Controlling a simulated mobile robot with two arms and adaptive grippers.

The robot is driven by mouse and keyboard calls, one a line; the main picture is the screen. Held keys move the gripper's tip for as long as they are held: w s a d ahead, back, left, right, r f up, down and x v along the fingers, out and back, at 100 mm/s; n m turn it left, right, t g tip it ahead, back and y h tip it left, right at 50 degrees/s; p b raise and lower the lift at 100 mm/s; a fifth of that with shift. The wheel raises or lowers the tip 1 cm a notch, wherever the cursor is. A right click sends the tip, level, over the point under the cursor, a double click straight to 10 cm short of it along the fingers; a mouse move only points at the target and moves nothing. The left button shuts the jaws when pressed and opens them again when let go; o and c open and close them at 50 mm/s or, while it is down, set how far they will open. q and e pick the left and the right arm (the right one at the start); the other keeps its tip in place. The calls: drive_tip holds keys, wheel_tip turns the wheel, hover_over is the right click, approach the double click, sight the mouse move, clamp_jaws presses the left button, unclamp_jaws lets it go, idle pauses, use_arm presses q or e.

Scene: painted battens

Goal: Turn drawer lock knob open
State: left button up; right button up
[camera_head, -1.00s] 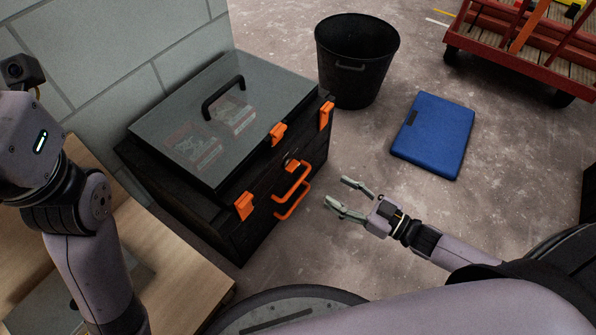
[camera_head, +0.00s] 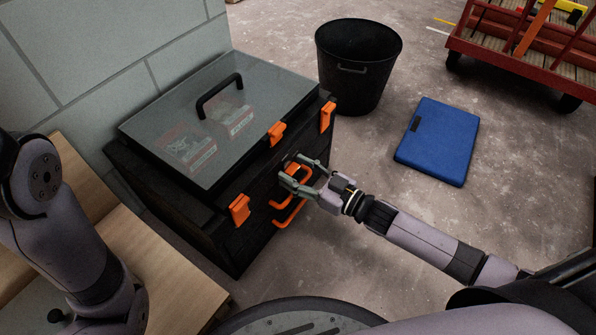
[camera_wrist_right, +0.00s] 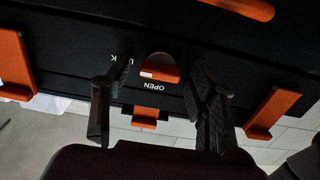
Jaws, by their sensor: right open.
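The black toolbox (camera_head: 253,192) stands against the wall with its drawer front facing my right arm. In the right wrist view, the orange lock knob (camera_wrist_right: 160,68) sits on the black front, beside the white OPEN lettering (camera_wrist_right: 157,86). A second label is partly hidden by a finger. The knob has a small white mark on its edge. My right gripper (camera_head: 285,171) is open at the front, and its fingers (camera_wrist_right: 160,100) lie on either side of the knob with visible gaps. In the head view the fingers mostly cover the knob. My left gripper is out of view.
The orange drawer handle (camera_head: 291,212) lies just below my right gripper. Orange latches (camera_head: 239,209) hold the toolbox's clear lid. A black bin (camera_head: 352,85), a blue case (camera_head: 438,140) and a red cart (camera_head: 490,52) stand on the floor to the right.

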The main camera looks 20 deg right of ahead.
drive_tip(key=shift+c, duration=0.3)
drive_tip(key=c, duration=1.1)
